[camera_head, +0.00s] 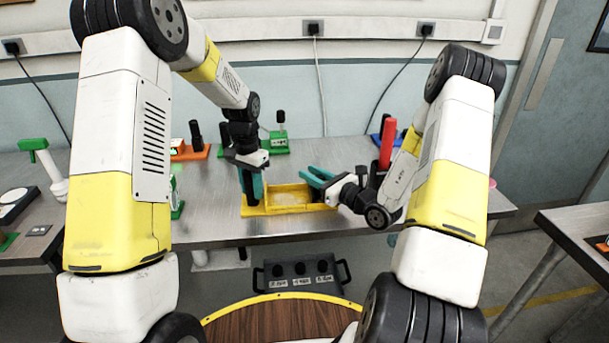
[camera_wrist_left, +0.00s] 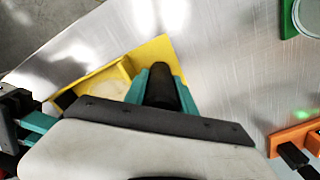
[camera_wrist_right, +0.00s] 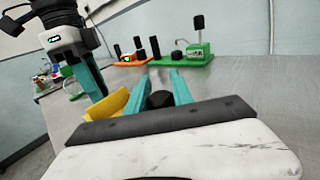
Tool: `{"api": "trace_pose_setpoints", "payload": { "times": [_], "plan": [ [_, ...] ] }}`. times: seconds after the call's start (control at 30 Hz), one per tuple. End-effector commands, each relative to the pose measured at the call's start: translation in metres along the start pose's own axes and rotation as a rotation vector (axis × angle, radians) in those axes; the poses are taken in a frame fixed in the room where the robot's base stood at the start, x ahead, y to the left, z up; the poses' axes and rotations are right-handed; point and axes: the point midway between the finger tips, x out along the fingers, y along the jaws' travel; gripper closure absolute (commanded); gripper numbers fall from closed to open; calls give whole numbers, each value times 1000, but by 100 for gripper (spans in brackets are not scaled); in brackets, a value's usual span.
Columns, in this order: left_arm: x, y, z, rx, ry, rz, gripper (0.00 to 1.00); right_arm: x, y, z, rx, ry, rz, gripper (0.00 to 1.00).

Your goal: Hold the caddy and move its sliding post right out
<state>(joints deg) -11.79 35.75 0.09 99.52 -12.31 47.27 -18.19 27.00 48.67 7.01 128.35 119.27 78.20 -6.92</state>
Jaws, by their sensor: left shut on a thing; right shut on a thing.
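The yellow caddy (camera_head: 290,209) sits on the metal table near its front edge, with a light inside and a dark area toward its right end. My left gripper (camera_head: 250,186) points down at the caddy's left end. In the left wrist view its teal fingers close on a black upright cylinder (camera_wrist_left: 161,84), beside a flat yellow part of the caddy (camera_wrist_left: 152,52). My right gripper (camera_head: 318,178) reaches in from the right over the caddy's right end. In the right wrist view its fingers are around a black piece (camera_wrist_right: 160,99), whose lower part is hidden. I cannot tell which black piece slides.
Behind stand an orange base (camera_head: 190,152) and a green base (camera_head: 271,145) with black posts. A red upright cylinder (camera_head: 387,144) stands right, close to my right arm. Bare table lies behind the caddy.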

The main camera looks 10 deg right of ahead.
Motion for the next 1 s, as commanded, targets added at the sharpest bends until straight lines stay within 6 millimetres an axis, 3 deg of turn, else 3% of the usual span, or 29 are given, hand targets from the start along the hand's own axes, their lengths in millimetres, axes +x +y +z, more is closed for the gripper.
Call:
{"api": "trace_pose_setpoints", "payload": {
  "times": [0.1, 0.13, 0.23, 0.67, 1.0],
  "plan": [
    [0, -1, 1, -1, -1, -1, 100, 0, -1, 0, -2, 0, -2, 100],
    [0, -1, 1, -1, -1, -1, 100, 0, -1, 0, -2, 0, -2, 70],
    [0, -1, 0, -1, -1, -1, 100, 0, 0, 0, -2, 0, -2, 51],
    [0, 0, 0, 0, 0, 0, 100, -8, 0, 0, -1, 2, -1, 50],
    [0, 0, 0, 0, 0, 0, 100, -75, -1, -1, 0, 3, -5, 50]
  ]
}}
